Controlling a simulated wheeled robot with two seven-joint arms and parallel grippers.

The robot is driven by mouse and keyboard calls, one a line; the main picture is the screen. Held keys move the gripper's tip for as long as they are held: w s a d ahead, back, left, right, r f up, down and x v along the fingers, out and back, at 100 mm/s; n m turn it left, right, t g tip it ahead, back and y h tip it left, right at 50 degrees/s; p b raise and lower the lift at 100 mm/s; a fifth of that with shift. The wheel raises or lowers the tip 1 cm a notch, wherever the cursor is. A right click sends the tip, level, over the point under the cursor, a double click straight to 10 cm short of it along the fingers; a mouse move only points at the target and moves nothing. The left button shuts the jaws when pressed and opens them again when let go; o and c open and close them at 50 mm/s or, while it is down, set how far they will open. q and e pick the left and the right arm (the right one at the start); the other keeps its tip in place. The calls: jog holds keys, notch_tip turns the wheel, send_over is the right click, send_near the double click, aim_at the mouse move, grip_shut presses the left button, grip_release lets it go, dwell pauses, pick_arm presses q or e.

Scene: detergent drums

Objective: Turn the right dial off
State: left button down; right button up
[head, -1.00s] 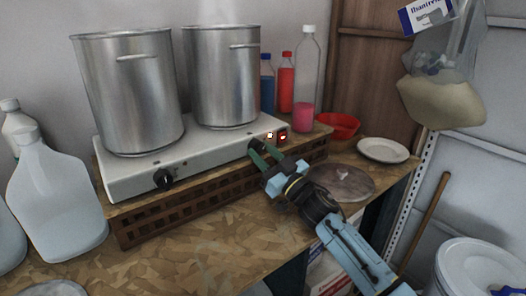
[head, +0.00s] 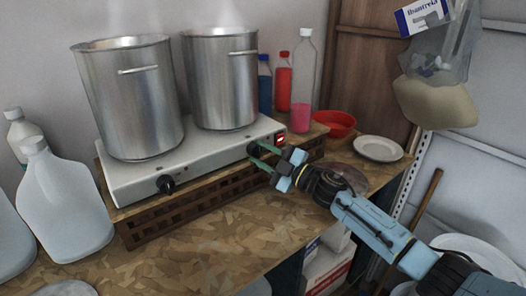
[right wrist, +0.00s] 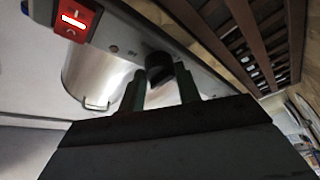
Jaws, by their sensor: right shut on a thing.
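The right dial (head: 253,149) is a black knob on the front of the white two-burner hot plate (head: 197,163). My right gripper (head: 262,156) reaches it from the right, with its green fingers at the knob. In the right wrist view the dial (right wrist: 160,70) sits between the two fingertips (right wrist: 160,88), and the gripper is shut on it. The fingers partly hide the dial in the head view, and its pointer mark cannot be read. The left dial (head: 166,184) is a similar black knob. A red switch (head: 280,138) glows at the hot plate's right end. My left gripper is not in view.
Two steaming steel pots (head: 128,98) and (head: 221,78) stand on the hot plate, which rests on a brown lattice stand (head: 190,212). Bottles, a red bowl (head: 335,123) and a white plate (head: 378,149) are behind and right.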

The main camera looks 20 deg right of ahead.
jog(key=shift+n, duration=0.4)
jog(key=o, duration=1)
jog(key=v, duration=1.3)
jog(key=shift+s+d+r+b, duration=0.1)
jog(key=shift+d+r+b, duration=0.1)
jog(key=shift+b, duration=0.2)
